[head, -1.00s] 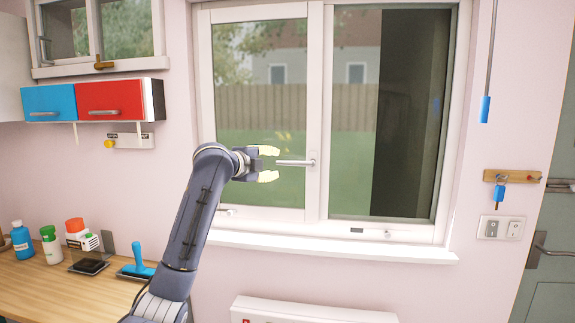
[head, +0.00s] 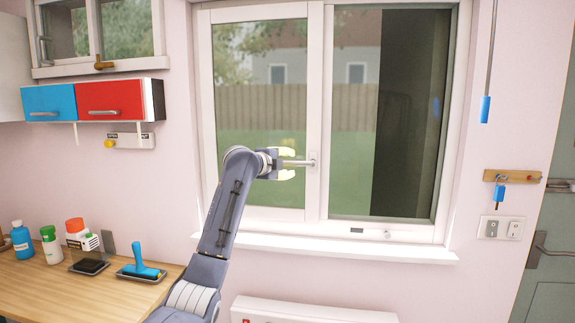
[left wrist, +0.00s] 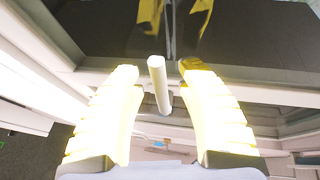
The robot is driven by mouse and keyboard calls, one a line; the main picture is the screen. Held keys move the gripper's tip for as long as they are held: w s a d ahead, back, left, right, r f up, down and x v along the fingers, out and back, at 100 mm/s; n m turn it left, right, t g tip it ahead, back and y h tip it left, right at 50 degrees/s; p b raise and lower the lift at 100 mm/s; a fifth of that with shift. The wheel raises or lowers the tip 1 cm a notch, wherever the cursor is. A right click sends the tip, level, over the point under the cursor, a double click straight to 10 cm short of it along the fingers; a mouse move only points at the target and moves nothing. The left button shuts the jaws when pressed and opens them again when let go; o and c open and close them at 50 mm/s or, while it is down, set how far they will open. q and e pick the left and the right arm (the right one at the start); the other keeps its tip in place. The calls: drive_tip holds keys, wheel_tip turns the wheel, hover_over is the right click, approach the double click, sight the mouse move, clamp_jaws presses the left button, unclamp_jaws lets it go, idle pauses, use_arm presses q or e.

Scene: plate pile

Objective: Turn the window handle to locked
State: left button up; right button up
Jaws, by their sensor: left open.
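The window handle (head: 299,163) is a silver lever on the middle frame of the white window (head: 313,60). It points left, about horizontal, in the head view. My left gripper (head: 286,163) is open, with one finger above and one below the lever's free end. In the left wrist view the handle (left wrist: 159,84) stands between the two bright yellow fingers (left wrist: 160,110), with a gap on each side. The fingers do not appear to touch it. My right gripper is not in view.
The window sill (head: 330,247) runs below, with a white radiator-like box (head: 310,312) under it. A wooden counter (head: 40,290) with bottles and a blue brush (head: 138,262) is at left. A key rack (head: 512,176) hangs at right.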

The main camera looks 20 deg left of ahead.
use_arm(q)
drive_tip(key=shift+o, duration=0.3)
clamp_jaws()
drive_tip(key=shift+f, duration=0.1)
